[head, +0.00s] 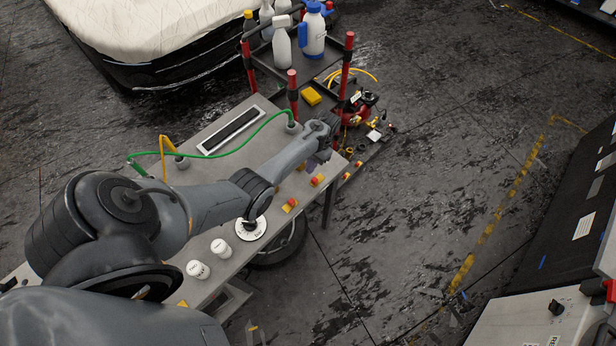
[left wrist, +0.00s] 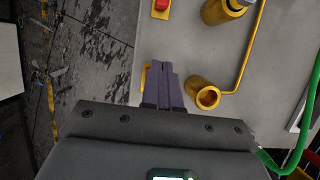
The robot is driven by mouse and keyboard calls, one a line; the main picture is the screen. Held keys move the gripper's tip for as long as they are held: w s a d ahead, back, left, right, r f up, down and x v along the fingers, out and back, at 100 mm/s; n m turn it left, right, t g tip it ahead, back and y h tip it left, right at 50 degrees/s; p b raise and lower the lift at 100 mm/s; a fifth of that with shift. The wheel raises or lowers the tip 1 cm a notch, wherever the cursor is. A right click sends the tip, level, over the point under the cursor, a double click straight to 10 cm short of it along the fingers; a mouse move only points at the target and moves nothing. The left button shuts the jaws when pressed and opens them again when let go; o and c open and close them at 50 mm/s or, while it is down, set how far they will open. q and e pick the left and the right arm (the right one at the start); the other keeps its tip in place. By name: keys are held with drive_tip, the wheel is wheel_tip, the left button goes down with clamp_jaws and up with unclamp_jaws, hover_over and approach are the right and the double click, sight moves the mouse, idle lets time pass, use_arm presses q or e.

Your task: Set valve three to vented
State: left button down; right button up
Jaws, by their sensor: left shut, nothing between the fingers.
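A grey bench panel (head: 222,180) carries several small red-and-yellow fittings along its right edge, one of them (head: 290,205) near the middle. I cannot tell which of them is valve three or read any setting. My left gripper (head: 318,162) is over the far end of the panel, its purple fingers closed together and empty. In the left wrist view the fingers (left wrist: 165,70) cover part of a yellow piece (left wrist: 146,76) at the panel edge; contact is unclear. A brass fitting (left wrist: 207,97) stands just right of the fingers. My right gripper is out of view.
A green hose (head: 225,152) arches over the panel. A round white dial plate (head: 251,229) and two white cylinders (head: 220,248) (head: 197,269) sit nearer. A red-posted cart (head: 349,60) with bottles stands behind.

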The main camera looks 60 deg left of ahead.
sight(291, 203)
use_arm(q)
drive_tip(key=b+x, duration=0.6)
drive_tip(key=x, duration=0.4)
drive_tip(key=shift+d+f+b, duration=0.15)
drive_tip(key=shift+b, duration=0.15)
drive_tip(key=s+p, duration=0.1)
drive_tip(key=s+r+p, duration=0.1)
drive_tip(key=shift+s+d+r+p, duration=0.1)
drive_tip(key=shift+s+d+p, duration=0.05)
drive_tip(key=shift+d+p, duration=0.2)
drive_tip(key=shift+s+d, duration=0.1)
drive_tip(key=shift+s, duration=0.65)
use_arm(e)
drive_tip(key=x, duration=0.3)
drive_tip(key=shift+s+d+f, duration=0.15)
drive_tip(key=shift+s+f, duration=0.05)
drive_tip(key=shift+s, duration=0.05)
use_arm(q)
drive_tip(key=shift+d+p, duration=0.1)
drive_tip(key=shift+p, duration=0.2)
